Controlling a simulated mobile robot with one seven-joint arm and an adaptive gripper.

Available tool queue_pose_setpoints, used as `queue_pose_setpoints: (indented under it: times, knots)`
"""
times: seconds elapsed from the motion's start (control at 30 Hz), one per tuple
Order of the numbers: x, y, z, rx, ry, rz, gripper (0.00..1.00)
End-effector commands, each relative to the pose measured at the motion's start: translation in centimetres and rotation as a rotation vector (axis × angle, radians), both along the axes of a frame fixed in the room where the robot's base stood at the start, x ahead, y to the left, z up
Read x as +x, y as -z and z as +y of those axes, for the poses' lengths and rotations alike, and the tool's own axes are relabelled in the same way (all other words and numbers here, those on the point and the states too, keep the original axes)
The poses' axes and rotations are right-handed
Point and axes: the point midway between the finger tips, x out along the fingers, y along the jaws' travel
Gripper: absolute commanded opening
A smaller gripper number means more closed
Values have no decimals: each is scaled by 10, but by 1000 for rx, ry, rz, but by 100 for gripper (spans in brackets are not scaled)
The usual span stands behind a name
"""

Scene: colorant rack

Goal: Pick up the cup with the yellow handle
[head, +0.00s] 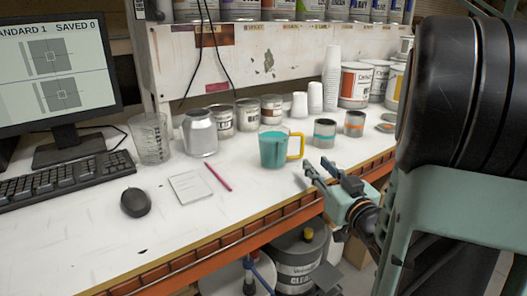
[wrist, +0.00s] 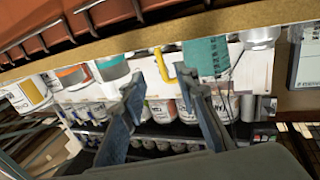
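The cup (head: 273,149) stands upright on the white counter, with teal on its body and a yellow handle (head: 297,146) on its right side. In the wrist view, which is turned over, the teal cup (wrist: 206,56) is at the upper right, its yellow handle (wrist: 160,66) toward the gap between the fingers. My gripper (head: 318,170) is open and empty, to the right of the cup near the counter's front edge. It is apart from the cup. Both fingers (wrist: 158,82) show spread in the wrist view.
A silver can (head: 200,133) and a clear beaker (head: 150,139) stand left of the cup. Small cans with teal (head: 324,132) and orange (head: 354,123) bands stand right of it. A pink pencil (head: 217,177) and notepad (head: 190,186) lie left of the cup. The counter's front middle is clear.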

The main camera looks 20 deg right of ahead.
Motion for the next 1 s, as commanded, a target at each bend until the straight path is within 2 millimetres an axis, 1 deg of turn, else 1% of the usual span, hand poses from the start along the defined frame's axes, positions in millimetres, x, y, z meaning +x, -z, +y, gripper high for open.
queue_pose_setpoints:
  times: [0.2, 0.3, 0.47, 0.7, 0.83, 1.0]
  knots:
    - [34, 1, 3, -2, -7, -2, 28]
    - [46, 1, 3, -2, -6, -1, 28]
    - [57, 0, 2, -2, -4, -1, 28]
    - [92, 0, 2, -2, -5, -2, 28]
    - [103, 0, 2, -2, -4, -1, 28]
    - [104, -1, 2, -1, -3, -1, 28]
